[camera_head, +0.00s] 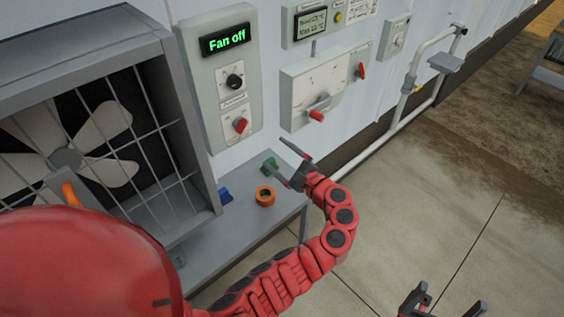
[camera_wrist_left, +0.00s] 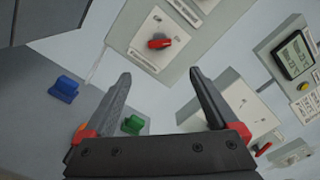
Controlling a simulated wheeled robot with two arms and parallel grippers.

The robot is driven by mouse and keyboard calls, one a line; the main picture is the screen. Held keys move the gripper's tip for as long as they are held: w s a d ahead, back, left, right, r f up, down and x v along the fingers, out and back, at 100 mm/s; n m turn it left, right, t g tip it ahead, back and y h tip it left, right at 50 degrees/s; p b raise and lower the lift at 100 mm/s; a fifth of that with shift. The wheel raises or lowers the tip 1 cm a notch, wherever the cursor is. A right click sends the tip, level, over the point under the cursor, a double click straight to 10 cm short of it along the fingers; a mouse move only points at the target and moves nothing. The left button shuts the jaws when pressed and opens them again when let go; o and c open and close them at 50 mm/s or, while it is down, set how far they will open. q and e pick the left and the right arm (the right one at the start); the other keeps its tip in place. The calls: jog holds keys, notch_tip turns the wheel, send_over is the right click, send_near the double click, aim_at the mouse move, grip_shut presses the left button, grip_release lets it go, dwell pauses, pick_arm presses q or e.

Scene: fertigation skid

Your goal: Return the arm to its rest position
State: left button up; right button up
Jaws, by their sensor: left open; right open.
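My left gripper (camera_head: 283,156) is open and empty in the head view. It is in front of the wall, near the right end of the grey shelf (camera_head: 196,259). In the left wrist view its two dark fingers (camera_wrist_left: 160,74) are spread apart with nothing between them. The fan control panel (camera_head: 206,77) reads "Fan off". Its red knob (camera_head: 241,125) is beyond the fingertips and shows in the left wrist view (camera_wrist_left: 159,43). My right gripper (camera_head: 448,297) is open and empty at the bottom right, over the floor.
A caged fan (camera_head: 66,158) stands left. A blue piece (camera_head: 225,196), an orange ring (camera_head: 265,196) and a green piece (camera_head: 269,164) are on the shelf. A box with a red-handled lever (camera_head: 317,115) and a white pipe (camera_head: 404,103) are on the wall.

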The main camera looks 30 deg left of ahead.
pick_arm(q)
jog(key=shift+s+d, duration=0.25)
jog(key=shift+d, duration=0.35)
